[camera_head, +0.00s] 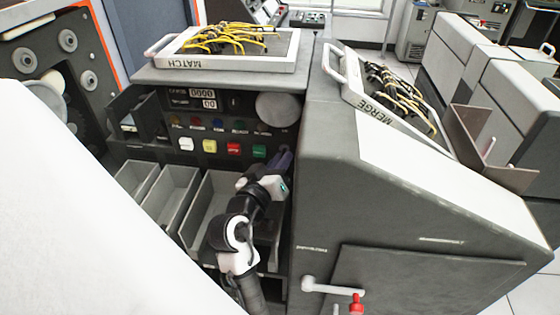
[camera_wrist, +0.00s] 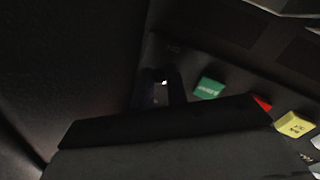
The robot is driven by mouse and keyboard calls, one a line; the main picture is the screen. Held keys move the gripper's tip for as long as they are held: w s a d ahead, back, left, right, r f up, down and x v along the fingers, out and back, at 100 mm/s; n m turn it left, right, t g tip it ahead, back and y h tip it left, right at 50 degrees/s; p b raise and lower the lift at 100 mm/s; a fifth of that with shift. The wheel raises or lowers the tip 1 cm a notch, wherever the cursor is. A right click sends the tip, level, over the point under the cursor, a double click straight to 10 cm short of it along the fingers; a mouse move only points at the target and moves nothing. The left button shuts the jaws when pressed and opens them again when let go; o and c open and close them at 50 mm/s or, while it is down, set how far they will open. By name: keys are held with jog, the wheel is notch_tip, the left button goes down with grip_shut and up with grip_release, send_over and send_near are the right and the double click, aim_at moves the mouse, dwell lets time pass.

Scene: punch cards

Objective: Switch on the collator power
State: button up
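The collator (camera_head: 420,190) is a large dark grey machine. Its black control panel (camera_head: 225,118) has lamps, a counter and a row of white, yellow, red and green buttons. My gripper (camera_head: 283,160) is at the panel's lower right, just right of the green button (camera_head: 259,151). In the wrist view, two dark finger-like prongs stand slightly apart beyond the dark gripper body (camera_wrist: 165,140). A small bright metal tip (camera_wrist: 164,82), perhaps a toggle switch, shows between them. Contact cannot be told. The wrist view also shows the green button (camera_wrist: 209,88). No power label is readable.
The side wall of the MERGE section (camera_head: 325,150) stands close right of my gripper. Grey card bins (camera_head: 165,195) lie below the panel. Wired plugboards marked MATCH (camera_head: 185,63) and MERGE (camera_head: 375,110) sit on top. A red-knobbed crank (camera_head: 355,303) is at front right.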

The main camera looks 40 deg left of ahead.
grip_shut()
jog(key=shift+r+p, duration=0.2)
jog(key=shift+p, duration=0.3)
jog(key=r+g+p, duration=0.1)
jog(key=p, duration=0.2)
jog(key=shift+n+p, duration=0.3)
jog(key=shift+p, duration=0.1)
jog(key=r+g+h+p, duration=0.1)
jog(key=g+p, duration=0.1)
jog(key=p, duration=0.3)
jog(key=shift+s+p, duration=0.1)
jog(key=shift+p, duration=0.2)
jog(key=n+g+h+p, duration=0.1)
jog(key=g+p, duration=0.1)
jog(key=p, duration=0.4)
jog(key=shift+r, duration=0.2)
jog(key=shift+a+g+h+p, duration=0.1)
jog(key=shift+g+h+p, duration=0.3)
jog(key=shift+g+p, duration=0.55)
jog(key=shift+g, duration=0.25)
